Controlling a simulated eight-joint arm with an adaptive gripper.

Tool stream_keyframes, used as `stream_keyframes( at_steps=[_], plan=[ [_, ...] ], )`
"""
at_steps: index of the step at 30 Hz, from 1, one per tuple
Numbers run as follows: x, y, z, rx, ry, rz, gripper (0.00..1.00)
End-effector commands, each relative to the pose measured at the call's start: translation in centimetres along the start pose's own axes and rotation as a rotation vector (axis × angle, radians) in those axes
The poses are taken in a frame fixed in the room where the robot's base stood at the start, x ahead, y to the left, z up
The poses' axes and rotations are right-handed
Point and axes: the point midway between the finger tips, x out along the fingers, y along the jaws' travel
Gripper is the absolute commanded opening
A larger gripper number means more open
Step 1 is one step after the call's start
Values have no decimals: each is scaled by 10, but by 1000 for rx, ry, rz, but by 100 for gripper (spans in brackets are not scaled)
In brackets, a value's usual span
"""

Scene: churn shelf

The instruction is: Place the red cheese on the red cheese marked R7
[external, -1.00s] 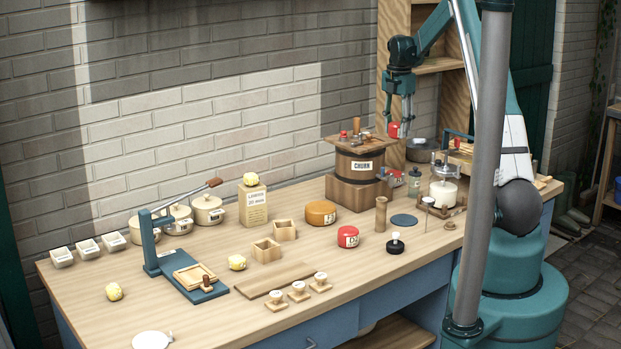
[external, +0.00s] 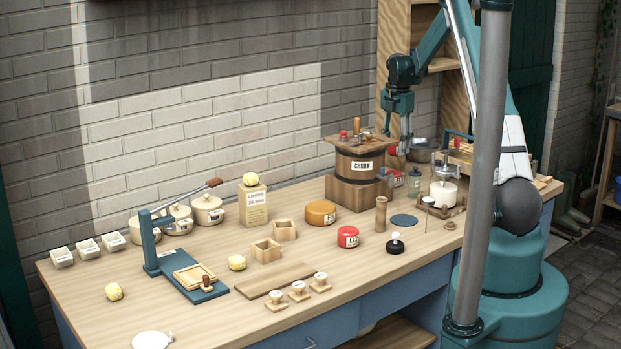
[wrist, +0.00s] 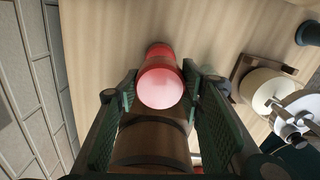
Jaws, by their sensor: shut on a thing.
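My gripper (external: 404,150) is shut on a small red cheese (external: 393,150), partly hidden by the fingers. In the wrist view the held cheese (wrist: 160,88) sits between the two dark green finger pads, its pale pink face towards the camera. Another red piece (wrist: 158,52) shows just beyond it. In the external view a red cheese with a pale label (external: 395,178) stands low beside the churn, below my gripper with a gap between. A larger red cheese with a white label (external: 348,237) lies on the open table. I cannot read R7 on either.
The dark wooden churn (external: 360,165) stands close to the left of my gripper, with small things on its lid. A green-grey jar (external: 414,177) and a white pot in a wooden stand (external: 443,192) stand to the right. A dark pan (external: 424,150) is behind.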

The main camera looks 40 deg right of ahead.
Motion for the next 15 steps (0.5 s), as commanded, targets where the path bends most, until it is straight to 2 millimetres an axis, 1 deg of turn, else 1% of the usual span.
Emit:
stream_keyframes(
  at_steps=[3, 6, 9, 15],
  plan=[
    [17, 0, 0, 0, 0, 0, 24],
    [26, 0, 0, 0, 0, 0, 24],
    [31, 0, 0, 0, 0, 0, 24],
    [31, 0, 0, 0, 0, 0, 24]
  ],
)
